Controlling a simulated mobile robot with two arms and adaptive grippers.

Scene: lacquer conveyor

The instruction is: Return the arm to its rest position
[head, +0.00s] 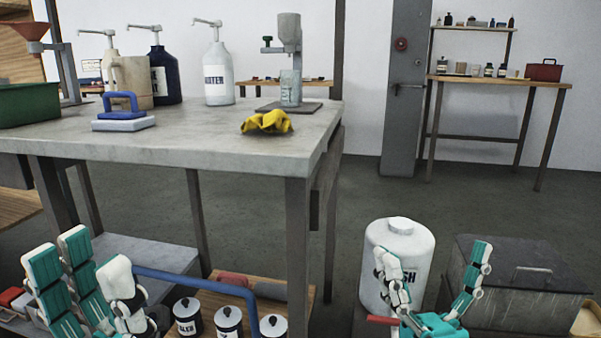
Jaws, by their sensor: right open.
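My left gripper (92,262) is at the lower left, in front of the workbench's lower shelf. Its teal and white fingers point up and stand apart, with no object seen between them. A blue bar shows close behind its right finger; I cannot tell whether they touch. My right gripper (432,262) is at the lower right, fingers pointing up and spread wide, empty. It stands in front of a white labelled drum (408,235) and a dark lidded box (525,290). Most of both arms is out of view.
The workbench (200,145) carries pump bottles (218,75), a blue-handled block (122,122), a yellow cloth (266,121), a dispenser stand (290,60) and a green bin (40,104). Labelled tins (228,320) sit below, beside the blue bar (200,280). Open floor (440,205) lies behind the drum.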

